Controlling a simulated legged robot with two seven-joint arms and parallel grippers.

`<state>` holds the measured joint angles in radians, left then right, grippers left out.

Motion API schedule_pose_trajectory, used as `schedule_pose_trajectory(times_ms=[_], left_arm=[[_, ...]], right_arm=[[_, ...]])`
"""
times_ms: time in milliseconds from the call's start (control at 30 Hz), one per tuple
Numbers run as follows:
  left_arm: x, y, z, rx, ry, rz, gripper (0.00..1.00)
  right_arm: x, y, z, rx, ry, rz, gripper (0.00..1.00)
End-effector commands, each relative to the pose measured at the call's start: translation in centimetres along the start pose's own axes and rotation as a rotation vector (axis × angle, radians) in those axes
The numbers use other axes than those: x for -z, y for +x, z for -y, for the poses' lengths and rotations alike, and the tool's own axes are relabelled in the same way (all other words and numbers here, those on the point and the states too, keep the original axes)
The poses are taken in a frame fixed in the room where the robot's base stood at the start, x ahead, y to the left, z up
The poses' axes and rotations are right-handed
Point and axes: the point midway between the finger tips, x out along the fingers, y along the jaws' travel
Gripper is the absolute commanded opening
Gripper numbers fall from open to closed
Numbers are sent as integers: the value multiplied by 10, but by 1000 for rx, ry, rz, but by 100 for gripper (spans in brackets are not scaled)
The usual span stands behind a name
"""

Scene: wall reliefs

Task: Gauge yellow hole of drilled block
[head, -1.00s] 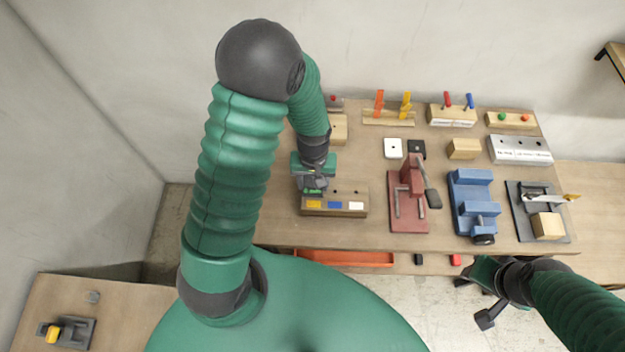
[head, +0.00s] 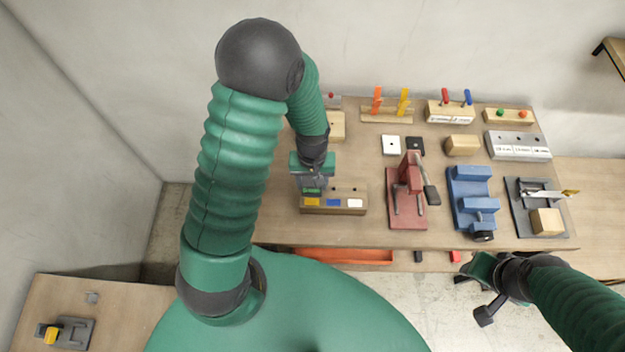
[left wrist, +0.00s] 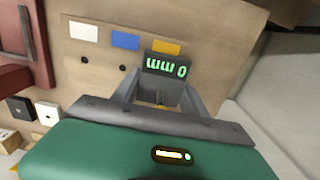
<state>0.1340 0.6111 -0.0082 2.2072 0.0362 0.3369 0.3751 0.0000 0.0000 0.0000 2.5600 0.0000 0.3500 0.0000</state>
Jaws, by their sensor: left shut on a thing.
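The drilled block (head: 335,210) is a wooden bar near the table's front left, with yellow (head: 312,202), blue (head: 334,203) and white (head: 355,203) labels in a row. My left gripper (head: 311,183) is shut on a small dark gauge, directly over the yellow-label end. The gauge's green display (left wrist: 167,66) shows in the left wrist view, upside down, and seems to read 0 mm. The holes by the blue (left wrist: 122,68) and white labels are in sight. The yellow hole is hidden behind the gauge, so I cannot tell whether its tip is inside. My right gripper (head: 474,298) is open and empty off the table's front edge.
A red clamp fixture (head: 408,195) stands right of the block, then a blue stepped fixture (head: 472,200) and a grey plate with a wooden block (head: 545,222). Racks with coloured pegs line the back. An orange tray (head: 342,256) sits below the front edge.

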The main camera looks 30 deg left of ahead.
Motion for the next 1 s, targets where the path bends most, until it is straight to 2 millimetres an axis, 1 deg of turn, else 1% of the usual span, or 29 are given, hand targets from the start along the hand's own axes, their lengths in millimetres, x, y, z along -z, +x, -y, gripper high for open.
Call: schedule_pose_trajectory(times_ms=[367, 400, 567, 867, 967, 1000], left_arm=[[0, 8, 0, 0, 0, 0, 2], [0, 7, 0, 0, 0, 0, 56], [0, 7, 0, 0, 0, 0, 76], [0, 6, 0, 0, 0, 0, 76], [1, -2, 0, -1, 0, -3, 76], [2, -9, -1, -2, 0, -4, 76]], right_arm=[[-1, 6, 0, 0, 0, 0, 36], [-1, 5, 0, 0, 0, 0, 36], [-1, 4, 0, 0, 0, 0, 36], [-1, 5, 0, 0, 0, 0, 36], [-1, 5, 0, 0, 0, 0, 36], [-1, 5, 0, 0, 0, 0, 36]])
